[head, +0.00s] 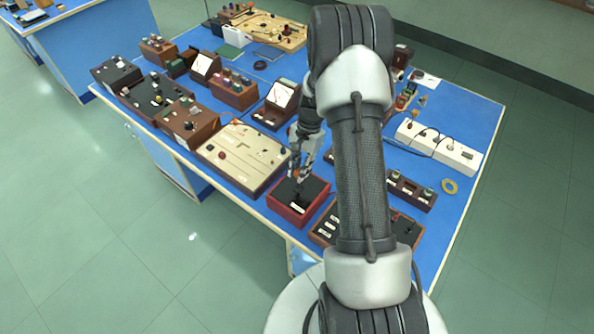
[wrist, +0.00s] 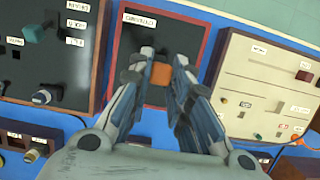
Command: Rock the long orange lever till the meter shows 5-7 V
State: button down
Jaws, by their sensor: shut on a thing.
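The orange lever's end (wrist: 158,85) shows between my fingertips in the wrist view. My gripper (wrist: 160,80) is shut on it, over a black-topped box with a red rim (wrist: 207,15). In the head view the red box (head: 280,211) is at the table's near edge, and my gripper (head: 297,172) reaches down to it. The rest of the lever is hidden by the fingers. A meter with a white slanted face (head: 282,96) stands behind the gripper, to the left. Its needle is too small to read, and I cannot tell if it is the lever's meter.
A cream panel (head: 244,143) lies left of the red box, and a brown switch box (head: 325,235) lies right of it. Another meter box (head: 205,65) stands farther back. A white power strip (head: 455,154) and a yellow ring (head: 450,186) are at the right.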

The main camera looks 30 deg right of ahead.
jog(key=shift+d+f, duration=0.1)
jog(key=shift+d, duration=0.15)
jog(key=c, duration=1.7)
grip_release()
jog(key=shift+w+d, duration=0.1)
jog(key=shift+o, duration=1.1)
jog(key=shift+a, duration=0.2)
jog(key=s+v, duration=0.1)
jog(key=v, duration=1.1)
jog(key=shift+w, duration=0.45)
